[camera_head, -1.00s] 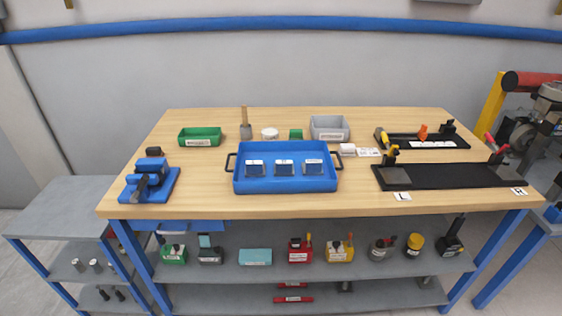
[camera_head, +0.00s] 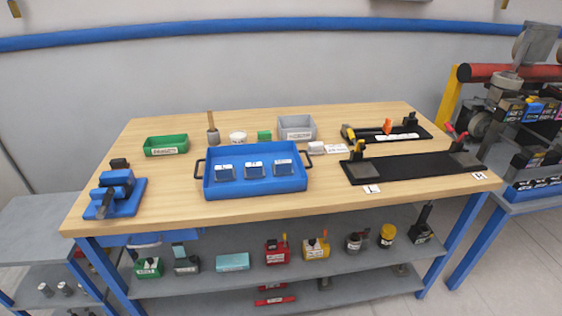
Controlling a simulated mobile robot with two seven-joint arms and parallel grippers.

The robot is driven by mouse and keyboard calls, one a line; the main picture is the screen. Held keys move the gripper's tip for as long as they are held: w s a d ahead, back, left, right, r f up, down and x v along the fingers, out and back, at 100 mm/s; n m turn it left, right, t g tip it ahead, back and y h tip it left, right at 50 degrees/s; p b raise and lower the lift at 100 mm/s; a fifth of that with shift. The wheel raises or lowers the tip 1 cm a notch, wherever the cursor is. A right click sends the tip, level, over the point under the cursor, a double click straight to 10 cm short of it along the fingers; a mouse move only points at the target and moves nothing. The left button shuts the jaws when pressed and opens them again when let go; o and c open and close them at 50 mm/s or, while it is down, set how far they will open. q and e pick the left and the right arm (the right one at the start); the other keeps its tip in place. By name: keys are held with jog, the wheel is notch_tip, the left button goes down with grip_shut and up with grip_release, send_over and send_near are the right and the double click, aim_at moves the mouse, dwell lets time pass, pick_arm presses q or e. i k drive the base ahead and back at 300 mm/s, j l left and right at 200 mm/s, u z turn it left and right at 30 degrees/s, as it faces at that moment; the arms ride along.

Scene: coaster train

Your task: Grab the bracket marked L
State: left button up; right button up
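The bracket marked L cannot be singled out with certainty, as the lettering is too small to read. A blue tray (camera_head: 286,186) with black handles stands at the table's front middle. In it lie three small dark pieces with white labels: a left one (camera_head: 224,173), a middle one (camera_head: 254,171) and a right one (camera_head: 284,170). A long black board (camera_head: 415,168) lies to the right, with a small white card (camera_head: 372,189) at its front left corner and another card (camera_head: 479,176) at its front right. Neither gripper is in view.
The wooden table (camera_head: 190,203) also bears a blue vise-like fixture (camera_head: 117,192), a green bin (camera_head: 166,145), a grey bin (camera_head: 297,128) and a second black board (camera_head: 390,134). Several parts stand on the lower shelf (camera_head: 340,250). A machine and rack are at the right.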

aim_at(223, 173)
jog(key=j+u, duration=0.2)
jog(key=j, duration=0.25)
jog(key=i+j+u, duration=0.15)
jog(key=j, duration=0.3)
jog(key=j+u, duration=0.2)
jog(key=j, duration=0.25)
jog(key=i, duration=0.05)
